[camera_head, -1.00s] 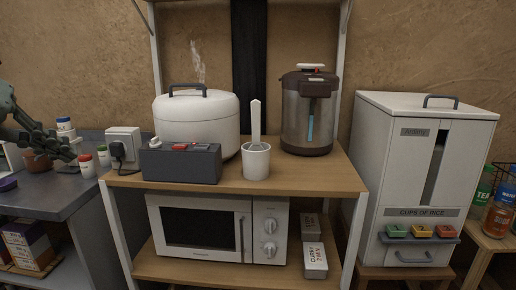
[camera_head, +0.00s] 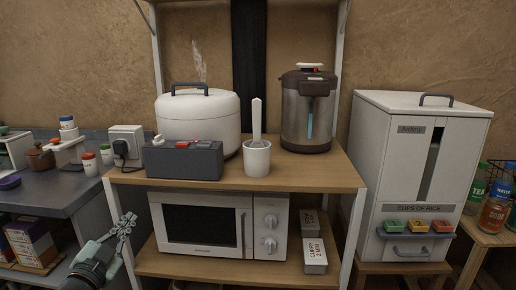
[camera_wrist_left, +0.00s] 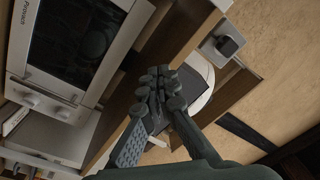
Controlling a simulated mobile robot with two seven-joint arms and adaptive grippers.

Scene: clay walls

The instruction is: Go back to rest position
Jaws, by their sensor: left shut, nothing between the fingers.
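My left gripper (camera_head: 126,222) shows at the lower left of the head view, in front of the shelf's left leg and left of the microwave. Its fingers are shut and hold nothing. In the left wrist view the gripper (camera_wrist_left: 160,92) fingertips meet, with the shelf and microwave beyond them. My right gripper is not in view.
The wooden shelf (camera_head: 310,178) carries a white rice cooker (camera_head: 198,122), a dark switch box (camera_head: 183,161), a white cup (camera_head: 257,160) and a water boiler (camera_head: 307,112). The microwave (camera_head: 205,225) is below. A rice dispenser (camera_head: 395,165) stands right.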

